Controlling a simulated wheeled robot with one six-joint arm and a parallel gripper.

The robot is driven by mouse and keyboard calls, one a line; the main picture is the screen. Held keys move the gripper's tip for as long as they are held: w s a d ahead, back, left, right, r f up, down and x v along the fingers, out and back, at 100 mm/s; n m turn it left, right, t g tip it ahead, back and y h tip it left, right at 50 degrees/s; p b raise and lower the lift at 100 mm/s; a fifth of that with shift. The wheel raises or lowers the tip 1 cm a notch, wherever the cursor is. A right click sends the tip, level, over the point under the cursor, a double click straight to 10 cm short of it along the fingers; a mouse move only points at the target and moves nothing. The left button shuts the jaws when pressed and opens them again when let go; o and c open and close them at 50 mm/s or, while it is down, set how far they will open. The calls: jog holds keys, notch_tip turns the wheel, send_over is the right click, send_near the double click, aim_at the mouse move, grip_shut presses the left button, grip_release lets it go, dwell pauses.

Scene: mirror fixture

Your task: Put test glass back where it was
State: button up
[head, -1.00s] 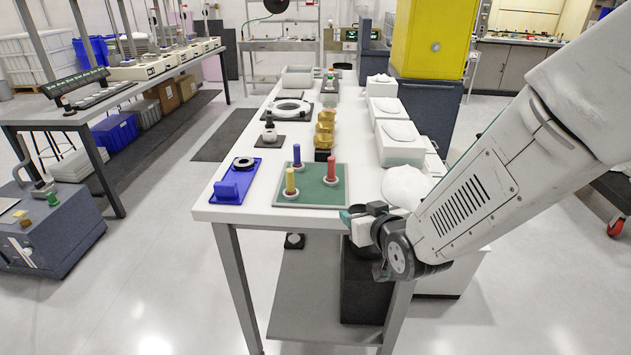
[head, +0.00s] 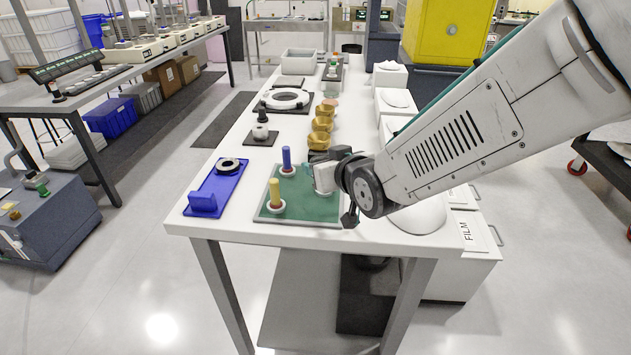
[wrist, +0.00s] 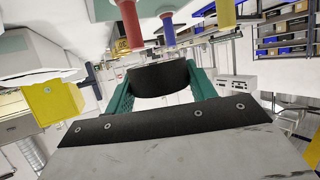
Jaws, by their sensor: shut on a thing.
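In the head view my gripper (head: 325,172) is over the right part of the green board (head: 310,207), and the held piece cannot be made out clearly. A yellow peg (head: 275,194) and a blue peg (head: 286,160) stand on the board, with rings at their bases. The red peg shows in the wrist view (wrist: 130,28); my gripper hides it in the head view.
A blue tray (head: 215,190) with a black ring (head: 228,166) lies left of the board. Behind are a small dark-based fixture (head: 261,132), gold cups (head: 320,124) and a large white ring (head: 285,98). White boxes (head: 392,102) line the right side.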

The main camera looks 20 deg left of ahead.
send_over(326, 208)
notch_tip(326, 208, down, 6)
jog(key=shift+w+r, duration=0.1)
jog(key=shift+f, duration=2.05)
jog(key=shift+f, duration=0.1)
jog(key=o, duration=1.2)
